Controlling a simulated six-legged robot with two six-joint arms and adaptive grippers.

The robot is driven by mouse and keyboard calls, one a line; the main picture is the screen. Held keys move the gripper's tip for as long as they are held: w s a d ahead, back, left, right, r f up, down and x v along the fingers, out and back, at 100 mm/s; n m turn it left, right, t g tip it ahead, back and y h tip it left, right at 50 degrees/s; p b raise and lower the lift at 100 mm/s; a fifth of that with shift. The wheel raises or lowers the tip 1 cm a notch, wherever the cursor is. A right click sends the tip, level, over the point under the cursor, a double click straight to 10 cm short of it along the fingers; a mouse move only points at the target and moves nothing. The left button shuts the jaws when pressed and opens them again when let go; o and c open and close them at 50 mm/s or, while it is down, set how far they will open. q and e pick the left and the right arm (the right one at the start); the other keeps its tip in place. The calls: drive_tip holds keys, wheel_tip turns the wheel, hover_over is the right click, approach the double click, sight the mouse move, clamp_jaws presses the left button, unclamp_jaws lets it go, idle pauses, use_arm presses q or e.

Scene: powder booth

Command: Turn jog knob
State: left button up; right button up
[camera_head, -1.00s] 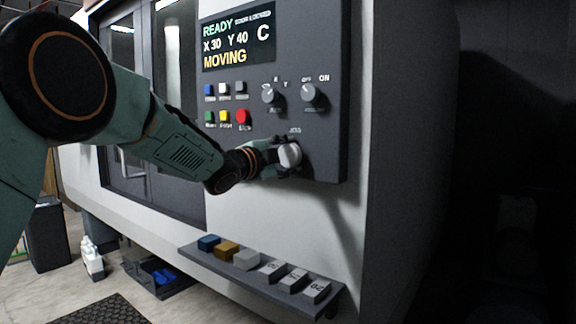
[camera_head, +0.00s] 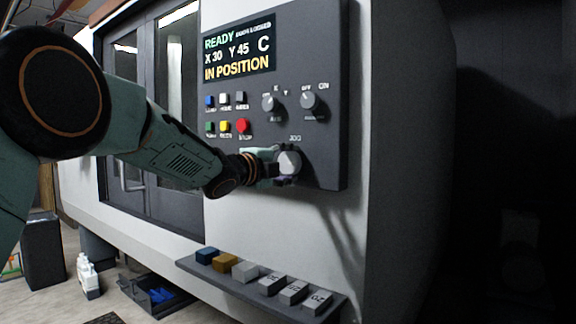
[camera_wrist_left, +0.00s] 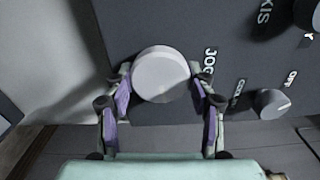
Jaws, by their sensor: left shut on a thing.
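The jog knob (camera_head: 289,161) is a round, light grey knob low on the dark control panel (camera_head: 325,150), under the word JOG. My left gripper (camera_head: 272,165) reaches it from the left. In the left wrist view the knob (camera_wrist_left: 161,74) sits between the two fingers of my left gripper (camera_wrist_left: 161,90), which are shut on its sides. The display (camera_head: 239,45) reads READY, X 30, Y 45, C and IN POSITION. My right gripper is not in view.
Axis knob (camera_head: 271,103) and on/off knob (camera_head: 310,101) sit above the jog knob. Several push buttons, including a red one (camera_head: 243,125), are to their left. A ledge (camera_head: 318,305) with several coloured blocks juts out below the panel.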

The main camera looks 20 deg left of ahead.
use_arm(q)
drive_tip(key=shift+r, duration=0.1)
drive_tip(key=o, duration=1.2)
drive_tip(key=v, duration=1.2)
